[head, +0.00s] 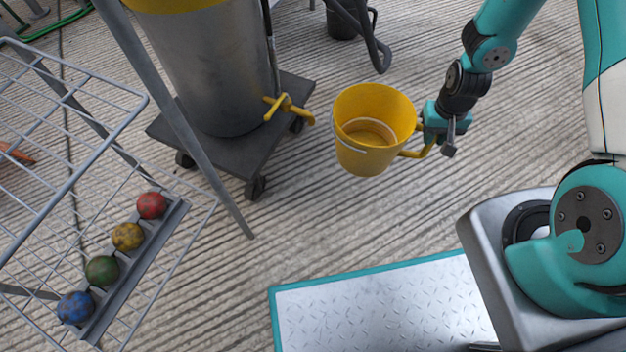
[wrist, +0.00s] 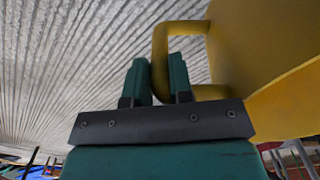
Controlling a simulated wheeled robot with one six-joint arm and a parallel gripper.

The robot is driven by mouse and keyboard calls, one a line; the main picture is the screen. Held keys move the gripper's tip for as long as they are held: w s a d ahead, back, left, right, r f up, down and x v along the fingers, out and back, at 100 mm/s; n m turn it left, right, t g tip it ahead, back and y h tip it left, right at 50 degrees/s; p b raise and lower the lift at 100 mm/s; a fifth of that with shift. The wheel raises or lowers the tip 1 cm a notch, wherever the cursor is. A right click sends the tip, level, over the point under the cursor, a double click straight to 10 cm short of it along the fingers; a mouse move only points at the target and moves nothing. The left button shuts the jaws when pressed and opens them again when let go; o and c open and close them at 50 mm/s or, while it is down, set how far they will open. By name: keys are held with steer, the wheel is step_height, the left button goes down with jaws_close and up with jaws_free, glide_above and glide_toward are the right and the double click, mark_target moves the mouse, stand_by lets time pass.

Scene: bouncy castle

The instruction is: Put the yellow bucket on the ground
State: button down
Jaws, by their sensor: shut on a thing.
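The yellow bucket (head: 372,130) is in the middle of the head view, upright with a slight tilt, its open top showing an empty-looking inside. My gripper (head: 430,138) is at its right side. In the wrist view the two green fingers of my gripper (wrist: 160,82) are shut on the yellow side handle (wrist: 161,50) of the bucket, and the bucket wall (wrist: 275,65) fills the right. The bucket appears held above the ribbed ground (head: 350,225); its exact height is hard to tell.
A wire rack (head: 140,95) with several colored balls is at far left. Ribbed ground below and right of the bucket is clear.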

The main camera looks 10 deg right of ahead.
steer(key=s+d+f+m+b, duration=0.2)
steer(key=s+f, duration=0.6)
steer(key=f, duration=0.4)
steer(key=w+a+b, duration=0.2)
steer(key=w+a, duration=0.1)
steer(key=a, duration=0.2)
steer(key=w+a+b, duration=0.2)
steer(key=w+a, duration=0.2)
steer(key=w+a+b, duration=0.3)
steer(key=w+a, duration=0.1)
steer(key=a, duration=0.1)
steer(key=shift+w+a+f, duration=0.25)
steer(key=shift+a+f, duration=0.1)
steer(key=shift+w+a+f+b, duration=0.1)
steer(key=shift+a+f+b, duration=0.1)
steer(key=shift+f+b, duration=0.75)
step_height(320, 180, down, 5)
steer(key=b, duration=0.4)
steer(key=shift+w+a+r, duration=0.15)
steer(key=shift+r, duration=0.05)
steer(key=c, duration=1)
jaws_free()
steer(key=shift+f, duration=0.15)
